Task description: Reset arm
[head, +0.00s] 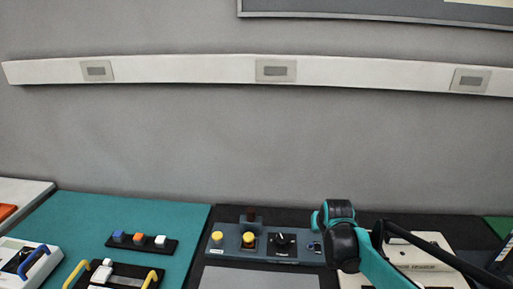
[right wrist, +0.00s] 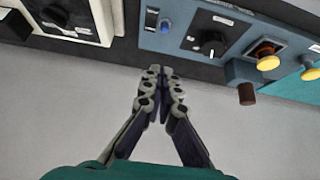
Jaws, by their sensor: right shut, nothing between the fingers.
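My right gripper (right wrist: 161,76) shows in the right wrist view with its fingertips together and nothing between them. It is over the pale grey surface (right wrist: 70,100), just in front of the blue-grey control panel (right wrist: 165,38). In the head view my right arm comes in from the lower right, and its fingers are hidden. The same panel (head: 231,255) stands at the lower middle there. It carries a black rotary knob (head: 283,241), two yellow buttons (head: 249,238) (head: 217,237) and a dark red-brown knob (head: 251,214). My left arm and gripper are not in view.
A white device (head: 420,262) stands at the right, partly behind my arm. On the teal mat (head: 80,210) a dark strip (head: 126,243) holds blue, orange and white blocks. Units with blue and yellow handles are at the lower left. A grey wall with a socket rail (head: 190,70) rises behind.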

